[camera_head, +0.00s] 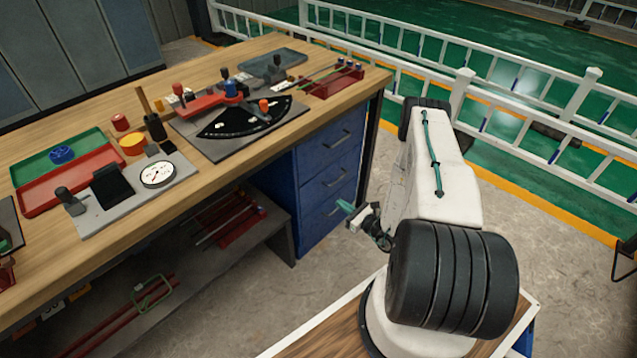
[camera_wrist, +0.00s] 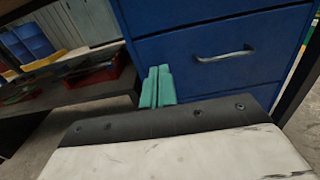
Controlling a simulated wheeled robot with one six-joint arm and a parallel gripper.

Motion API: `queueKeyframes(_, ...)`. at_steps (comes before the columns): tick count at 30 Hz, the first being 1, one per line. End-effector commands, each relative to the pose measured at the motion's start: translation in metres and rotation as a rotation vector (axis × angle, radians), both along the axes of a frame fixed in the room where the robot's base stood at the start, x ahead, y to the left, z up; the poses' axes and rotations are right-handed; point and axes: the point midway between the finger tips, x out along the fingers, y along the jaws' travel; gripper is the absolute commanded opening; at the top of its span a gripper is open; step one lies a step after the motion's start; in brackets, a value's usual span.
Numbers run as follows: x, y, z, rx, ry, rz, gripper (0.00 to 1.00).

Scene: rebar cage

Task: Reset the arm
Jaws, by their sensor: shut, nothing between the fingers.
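My gripper (camera_wrist: 157,88) shows in the wrist view as two green fingers side by side, shut with nothing between them. In that view the fingers stand in front of a blue drawer cabinet (camera_wrist: 220,85) with a metal handle. In the head view my gripper (camera_head: 345,207) is small, beside my white arm, near the right side of the blue cabinet (camera_head: 328,170) under the workbench. It appears apart from the cabinet. My arm hides part of the floor and railing behind it.
A wooden workbench (camera_head: 240,172) carries a fan-shaped dial (camera_head: 240,120), a red tray (camera_head: 75,182), a green tray (camera_head: 50,152) and a gauge (camera_head: 157,174). A lower shelf (camera_head: 190,275) holds red bars. A white railing (camera_head: 540,115) stands behind. Concrete floor is open right of the bench.

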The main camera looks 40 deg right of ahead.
Motion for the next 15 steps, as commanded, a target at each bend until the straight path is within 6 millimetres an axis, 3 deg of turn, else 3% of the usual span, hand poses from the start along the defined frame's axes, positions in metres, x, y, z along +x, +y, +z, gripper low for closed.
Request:
queueKeyframes(9, -0.003, 0.004, -0.002, 0.011, 0.014, 0.02, 0.0)
queueKeyframes(11, -0.006, 0.013, -0.004, 0.025, 0.025, 0.058, 0.0)
queueKeyframes(15, -0.024, 0.052, 0.0, 0.072, 0.062, 0.211, 0.0)
